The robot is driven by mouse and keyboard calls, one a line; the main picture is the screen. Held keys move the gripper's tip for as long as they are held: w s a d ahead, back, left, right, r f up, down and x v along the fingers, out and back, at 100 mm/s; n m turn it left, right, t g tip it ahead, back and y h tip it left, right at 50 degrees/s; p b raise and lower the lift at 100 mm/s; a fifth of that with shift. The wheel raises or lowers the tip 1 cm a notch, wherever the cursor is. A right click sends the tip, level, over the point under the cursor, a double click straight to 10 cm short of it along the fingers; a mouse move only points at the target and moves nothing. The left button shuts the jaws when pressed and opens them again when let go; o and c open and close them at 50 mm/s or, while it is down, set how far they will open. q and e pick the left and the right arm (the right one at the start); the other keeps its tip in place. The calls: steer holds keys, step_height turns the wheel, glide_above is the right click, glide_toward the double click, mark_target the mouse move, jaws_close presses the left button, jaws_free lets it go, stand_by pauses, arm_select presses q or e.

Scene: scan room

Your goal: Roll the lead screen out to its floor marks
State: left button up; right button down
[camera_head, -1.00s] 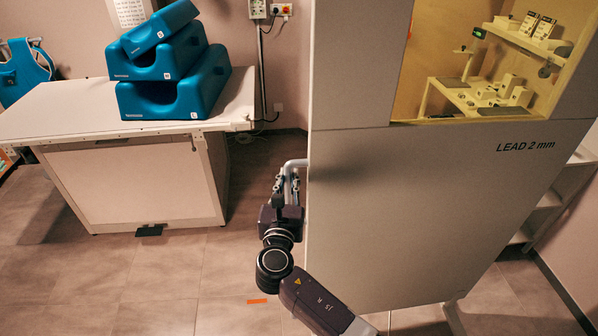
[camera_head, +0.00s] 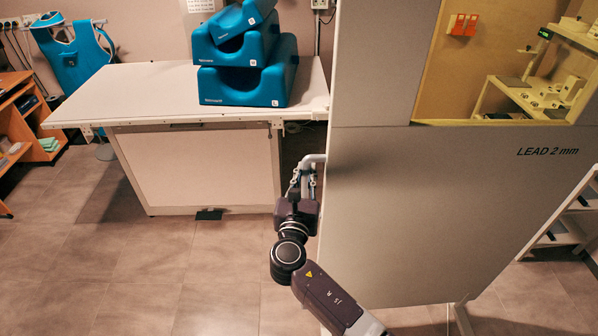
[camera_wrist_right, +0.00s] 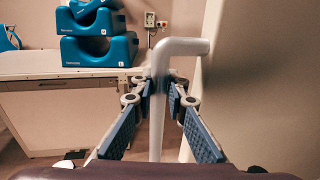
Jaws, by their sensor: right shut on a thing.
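The lead screen (camera_head: 420,210) is a tall grey panel marked "LEAD 2 mm" with a yellow-tinted window. It fills the right of the head view and stands upright. Its grey tube handle (camera_head: 313,160) sticks out from its left edge. My right gripper (camera_head: 304,178) is at this handle. In the right wrist view its two blue-padded fingers (camera_wrist_right: 158,90) are shut around the upright part of the handle (camera_wrist_right: 158,125). No floor mark shows in the head view now. My left gripper is not in view.
A white table (camera_head: 130,90) with stacked blue foam supports (camera_head: 245,85) stands left of the screen, close to its edge. A blue apron (camera_head: 75,60) hangs at the back left, near a wooden desk (camera_head: 25,120). The tiled floor (camera_head: 120,265) in front of the table is clear.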

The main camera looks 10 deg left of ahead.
steer(key=shift+a, duration=0.1)
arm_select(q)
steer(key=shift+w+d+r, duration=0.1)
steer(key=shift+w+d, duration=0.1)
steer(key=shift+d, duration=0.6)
arm_select(e)
steer(key=shift+a, duration=0.25)
steer(key=c, duration=2.2)
jaws_free()
steer(key=shift+c, duration=0.2)
steer(key=o, duration=0.3)
steer(key=shift+a, duration=0.2)
steer(key=shift+o, duration=0.2)
steer(key=shift+s+d, duration=0.1)
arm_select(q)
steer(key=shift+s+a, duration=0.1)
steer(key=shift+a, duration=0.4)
arm_select(e)
steer(key=s, duration=1.2)
